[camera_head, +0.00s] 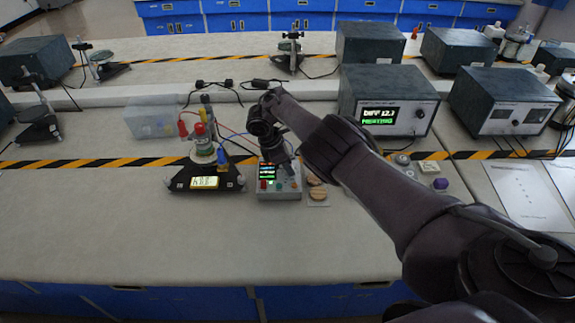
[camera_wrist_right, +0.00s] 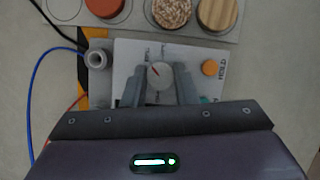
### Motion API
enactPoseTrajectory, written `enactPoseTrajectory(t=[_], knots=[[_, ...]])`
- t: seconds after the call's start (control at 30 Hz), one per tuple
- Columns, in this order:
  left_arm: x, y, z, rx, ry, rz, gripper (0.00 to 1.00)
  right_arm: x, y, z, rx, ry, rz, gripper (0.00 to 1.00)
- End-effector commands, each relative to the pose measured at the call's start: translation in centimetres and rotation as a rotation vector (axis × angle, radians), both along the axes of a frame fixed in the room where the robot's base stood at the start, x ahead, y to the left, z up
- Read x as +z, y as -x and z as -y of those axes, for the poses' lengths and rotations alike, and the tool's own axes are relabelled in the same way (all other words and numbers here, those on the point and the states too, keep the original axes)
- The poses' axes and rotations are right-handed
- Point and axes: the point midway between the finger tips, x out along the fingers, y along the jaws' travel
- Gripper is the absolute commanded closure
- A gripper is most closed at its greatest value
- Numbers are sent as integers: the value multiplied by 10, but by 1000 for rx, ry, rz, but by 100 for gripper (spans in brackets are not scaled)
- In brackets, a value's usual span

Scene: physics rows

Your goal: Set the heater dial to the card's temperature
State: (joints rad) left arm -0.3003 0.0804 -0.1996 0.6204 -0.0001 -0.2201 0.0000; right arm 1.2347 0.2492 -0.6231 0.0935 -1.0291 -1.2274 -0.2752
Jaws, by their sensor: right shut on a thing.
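A small control box (camera_head: 282,192) with a lit green-and-red display stands mid-table in the head view. In the right wrist view its top (camera_wrist_right: 130,62) shows a pale round dial (camera_wrist_right: 160,72) with a red pointer mark. My right gripper (camera_wrist_right: 161,88) is shut on the dial, one finger on each side; in the head view the gripper (camera_head: 279,162) reaches down over the box and hides the dial. The dial's scale is too small to read. A lit yellow panel (camera_head: 205,182) with unreadable text sits on a black base left of the box. I cannot tell which item is the card.
A orange HOLD button (camera_wrist_right: 209,67) and a round socket (camera_wrist_right: 96,59) flank the dial. A board of round samples (camera_head: 317,193) lies beside the box. Printed sheets (camera_head: 522,195) lie at right. The front table is clear.

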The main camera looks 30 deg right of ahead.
Motion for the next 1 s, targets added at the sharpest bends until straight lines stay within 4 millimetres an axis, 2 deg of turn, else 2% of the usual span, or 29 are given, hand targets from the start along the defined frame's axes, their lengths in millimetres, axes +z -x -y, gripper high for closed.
enactPoseTrajectory(t=[0.03, 0.07, 0.2, 0.57, 0.9, 1.0], knots=[[0, 0, 0, 0, 0, 0, 100, 2, -1, 1, 0, 3, 3, 97], [0, 0, 0, 0, 0, 0, 100, 2, -1, 1, 0, 3, 3, 72], [0, 0, 0, 0, 0, 0, 100, 2, -1, 1, 0, 3, 2, 53], [1, 0, 0, 0, 1, 0, 100, 6, -2, -2, 2, 1, 1, 52], [6, 0, 1, 0, 1, 0, 100, 56, -10, -21, 1, 0, 4, 52], [5, 0, 1, 0, 1, 0, 100, 66, -11, -25, 0, 1, 3, 52]])
